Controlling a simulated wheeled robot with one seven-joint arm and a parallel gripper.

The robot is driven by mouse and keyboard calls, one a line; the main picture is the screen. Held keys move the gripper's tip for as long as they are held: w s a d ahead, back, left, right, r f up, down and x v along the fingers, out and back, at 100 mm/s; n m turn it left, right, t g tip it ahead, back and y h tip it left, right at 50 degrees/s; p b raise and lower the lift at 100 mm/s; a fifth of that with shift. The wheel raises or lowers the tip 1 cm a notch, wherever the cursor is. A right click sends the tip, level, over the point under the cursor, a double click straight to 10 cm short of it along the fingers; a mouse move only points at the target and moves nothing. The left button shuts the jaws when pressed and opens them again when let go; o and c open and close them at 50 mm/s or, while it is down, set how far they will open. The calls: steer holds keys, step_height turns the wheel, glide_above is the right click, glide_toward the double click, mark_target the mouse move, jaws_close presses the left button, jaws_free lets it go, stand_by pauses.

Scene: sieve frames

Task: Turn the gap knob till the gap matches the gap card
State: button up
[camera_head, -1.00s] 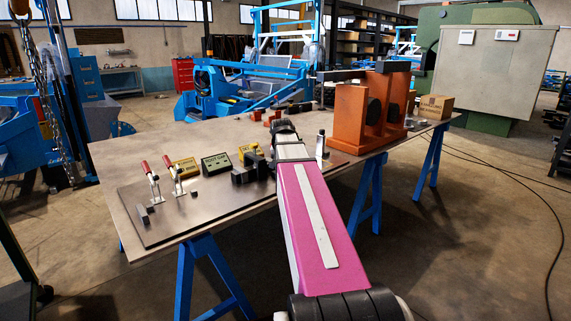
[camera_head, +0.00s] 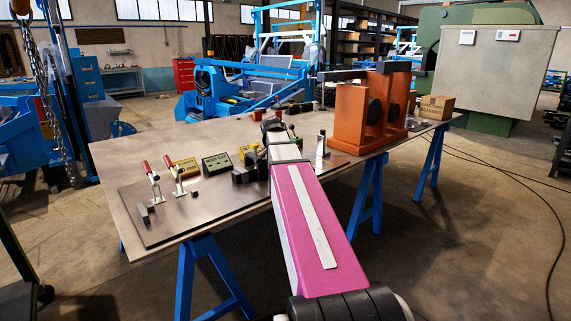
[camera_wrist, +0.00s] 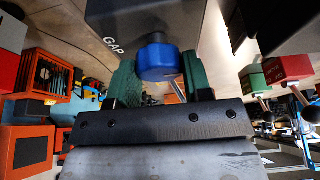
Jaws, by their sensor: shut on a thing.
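The blue gap knob (camera_wrist: 157,58) sits under a dark housing (camera_wrist: 125,22) lettered "GAP" in the wrist view. My gripper (camera_wrist: 160,80) has its two green fingers on either side of the knob and is shut on it. A thin metal pin shows below the knob. In the head view a dark green card (camera_head: 216,164) with small, hard-to-read lettering stands on the table, with a yellow card (camera_head: 186,167) to its left. Another yellow piece (camera_head: 250,151) is partly hidden by my arm. My gripper and the knob are hidden in the head view; the gap itself cannot be made out.
Two red-handled clamps (camera_head: 176,177) stand on the dark plate (camera_head: 160,228) at the left of the table. A large orange fixture (camera_head: 347,118) stands right of my arm, with a cardboard box (camera_head: 436,106) beyond. The table's left end is mostly clear.

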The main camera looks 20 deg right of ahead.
stand_by(0.4)
steer(key=o, duration=0.9)
steer(key=v, duration=1.1)
steer(key=shift+f, duration=0.1)
steer(key=shift+s, duration=0.1)
